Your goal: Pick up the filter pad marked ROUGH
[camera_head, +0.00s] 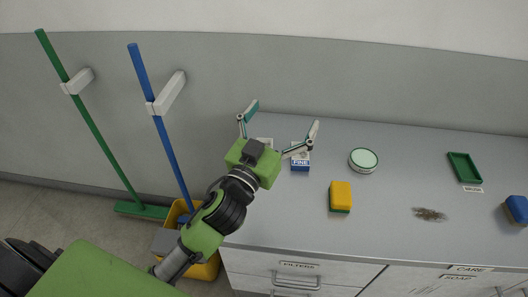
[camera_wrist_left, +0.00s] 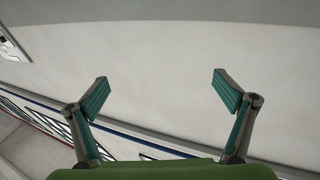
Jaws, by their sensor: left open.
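My left gripper (camera_head: 283,120) is open and empty, with its fingers spread wide at the back left of the counter. In the left wrist view its two fingers (camera_wrist_left: 160,88) stand apart with a pale surface beyond and nothing between them. A small blue and white block marked FINE (camera_head: 300,166) stands on the counter just right of the gripper, partly behind a finger. A pale thing (camera_head: 264,141) shows partly behind the gripper body; its marking is hidden. I cannot read ROUGH on anything in view. My right gripper is not in view.
On the grey counter (camera_head: 390,208) are a round green-topped tin (camera_head: 363,160), a yellow and green sponge (camera_head: 340,196), a brown smear (camera_head: 430,214), a green tray (camera_head: 464,167) and a blue item (camera_head: 516,210). A drawer marked FILTERS (camera_head: 298,278) is below. Green (camera_head: 100,140) and blue (camera_head: 165,140) poles stand left.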

